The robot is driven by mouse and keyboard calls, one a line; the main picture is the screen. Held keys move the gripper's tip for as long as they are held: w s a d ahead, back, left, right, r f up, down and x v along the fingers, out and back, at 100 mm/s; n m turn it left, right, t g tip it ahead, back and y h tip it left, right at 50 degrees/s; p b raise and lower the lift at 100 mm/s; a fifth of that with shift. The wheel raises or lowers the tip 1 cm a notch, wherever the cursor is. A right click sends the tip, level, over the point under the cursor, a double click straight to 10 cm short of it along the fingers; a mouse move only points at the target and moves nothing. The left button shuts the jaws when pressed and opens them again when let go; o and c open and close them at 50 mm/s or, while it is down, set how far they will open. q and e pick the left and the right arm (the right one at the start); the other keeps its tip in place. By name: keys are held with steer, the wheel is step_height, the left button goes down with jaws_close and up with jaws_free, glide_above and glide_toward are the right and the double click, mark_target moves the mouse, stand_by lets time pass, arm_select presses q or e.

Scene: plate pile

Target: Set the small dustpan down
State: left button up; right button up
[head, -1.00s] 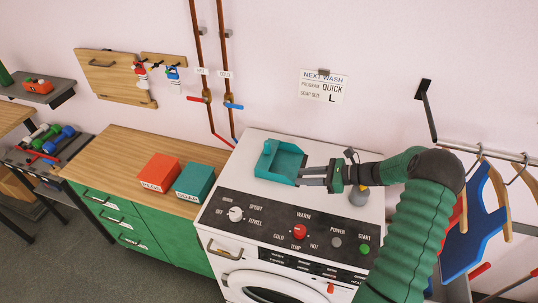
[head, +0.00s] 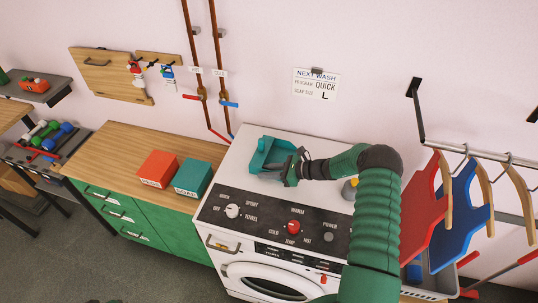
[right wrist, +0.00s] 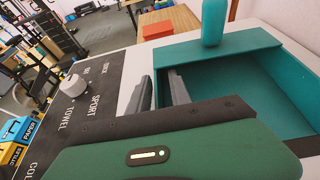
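The small teal dustpan (head: 268,153) is on the white top of the washing machine, near its back left, and looks flat on it. Its handle stands up at the back left in the right wrist view (right wrist: 213,22). My right gripper (head: 274,174) is at the pan's front right side. In the right wrist view its two grey fingers (right wrist: 160,94) are spread, one on each side of the pan's side wall, with a gap between them. Whether either finger touches the wall is hard to tell. My left gripper is not in view.
The washing machine's control panel (head: 262,220) with knobs lies in front of the pan. A red box (head: 158,168) and a teal box (head: 193,177) stand on the wooden counter (head: 115,150) to the left.

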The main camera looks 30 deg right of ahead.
steer(key=shift+d+f, duration=0.15)
steer(key=shift+d, duration=0.3)
jaws_close()
steer(key=shift+a+r, duration=0.2)
steer(key=shift+a, duration=0.45)
steer(key=shift+d, duration=0.15)
steer(key=shift+d+f, duration=0.1)
steer(key=shift+d, duration=0.25)
steer(key=shift+a, duration=0.35)
